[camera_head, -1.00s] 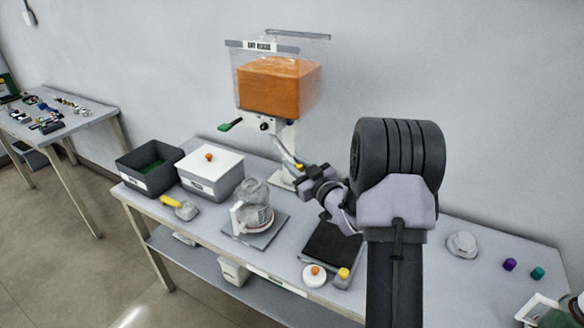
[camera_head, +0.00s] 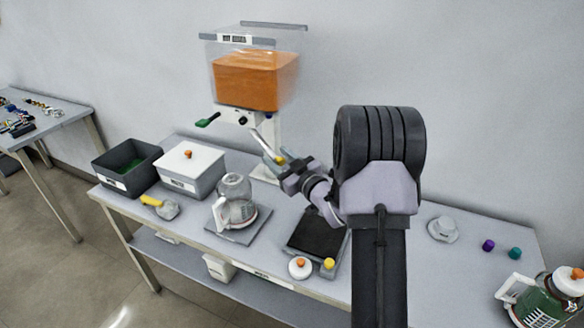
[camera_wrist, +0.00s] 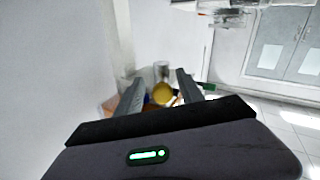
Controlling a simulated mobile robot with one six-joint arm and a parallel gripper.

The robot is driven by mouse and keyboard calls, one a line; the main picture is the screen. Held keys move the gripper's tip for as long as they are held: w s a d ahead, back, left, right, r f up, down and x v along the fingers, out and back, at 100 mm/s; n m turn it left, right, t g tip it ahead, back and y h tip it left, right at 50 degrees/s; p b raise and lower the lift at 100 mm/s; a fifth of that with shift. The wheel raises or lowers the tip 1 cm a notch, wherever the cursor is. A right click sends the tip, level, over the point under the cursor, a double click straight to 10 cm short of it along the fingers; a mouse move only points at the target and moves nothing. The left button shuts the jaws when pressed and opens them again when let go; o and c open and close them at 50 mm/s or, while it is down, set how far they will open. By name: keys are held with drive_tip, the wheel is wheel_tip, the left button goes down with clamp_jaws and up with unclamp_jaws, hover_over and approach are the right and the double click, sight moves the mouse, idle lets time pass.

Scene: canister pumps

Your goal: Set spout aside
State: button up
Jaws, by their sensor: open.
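The spout (camera_head: 266,145) is a slim silver tube with a yellow part at its lower end. It slants below the front of the dispenser (camera_head: 250,82), which holds an orange block of contents. I cannot tell whether its upper end is still joined to the dispenser. My gripper (camera_head: 286,168) is at the spout's lower, yellow end. In the wrist view the fingers (camera_wrist: 160,80) are apart, with the yellow end of the spout (camera_wrist: 162,95) between them. Whether either finger touches it cannot be told.
A dark bin (camera_head: 125,165), a white-lidded box (camera_head: 190,170), a yellow-handled scoop (camera_head: 160,206) and a glass jug (camera_head: 236,200) stand left of my arm. A black mat (camera_head: 318,236) lies below the gripper. A green-filled jug (camera_head: 540,308) stands at right. The rear right bench is mostly clear.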

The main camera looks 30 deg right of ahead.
drive_tip(key=s+d+p, duration=0.1)
drive_tip(key=s+p, duration=0.1)
drive_tip(key=s, duration=1.4)
drive_tip(key=shift+p, duration=0.3)
drive_tip(key=shift+d, duration=0.1)
drive_tip(key=w+a+r+m+g+h, duration=0.2)
drive_tip(key=a+r+m+g+h, duration=0.35)
drive_tip(key=r, duration=0.35)
drive_tip(key=s+a+m+g+y, duration=0.2)
drive_tip(key=s+a+g+y, duration=0.4)
drive_tip(key=s+a, duration=1.5)
drive_tip(key=shift+s+a+r+g, duration=0.2)
drive_tip(key=shift+s+a+g, duration=0.15)
drive_tip(key=shift+s, duration=0.15)
drive_tip(key=shift+d, duration=0.1)
